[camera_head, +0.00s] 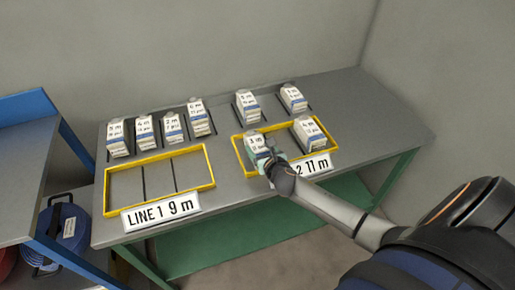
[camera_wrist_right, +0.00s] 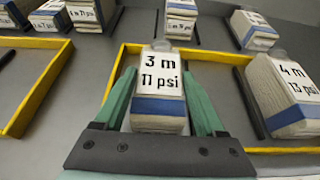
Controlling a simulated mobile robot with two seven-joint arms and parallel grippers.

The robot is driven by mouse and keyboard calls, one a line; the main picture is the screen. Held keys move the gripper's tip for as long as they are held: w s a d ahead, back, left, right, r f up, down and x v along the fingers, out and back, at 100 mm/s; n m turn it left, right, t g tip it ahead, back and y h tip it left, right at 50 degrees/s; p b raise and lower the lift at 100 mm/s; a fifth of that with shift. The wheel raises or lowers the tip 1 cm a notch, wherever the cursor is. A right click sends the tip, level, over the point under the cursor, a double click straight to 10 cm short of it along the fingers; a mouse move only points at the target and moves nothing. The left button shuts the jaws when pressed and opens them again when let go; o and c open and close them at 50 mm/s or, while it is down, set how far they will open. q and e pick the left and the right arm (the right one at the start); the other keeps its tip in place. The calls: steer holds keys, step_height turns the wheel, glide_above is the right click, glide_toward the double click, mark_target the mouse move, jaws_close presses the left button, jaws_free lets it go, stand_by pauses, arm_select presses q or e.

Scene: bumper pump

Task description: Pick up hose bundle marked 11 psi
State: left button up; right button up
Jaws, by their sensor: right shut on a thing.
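A white-and-blue hose bundle marked 3 m, 11 psi (camera_wrist_right: 160,83) is between the green fingers of my right gripper (camera_wrist_right: 160,100) in the right wrist view. The gripper is shut on it. In the head view the same bundle (camera_head: 255,140) is in the left part of the right yellow frame (camera_head: 322,127), with my right gripper (camera_head: 265,158) at its near side. I cannot tell whether the bundle touches the table. My left gripper is not in view.
Several bundles stand in a row behind, such as one at the left (camera_head: 117,138). The left yellow frame (camera_head: 209,165), with sign LINE 1 9 m (camera_head: 160,212), is empty.

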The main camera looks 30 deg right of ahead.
jaws_close()
steer(key=shift+r, duration=0.1)
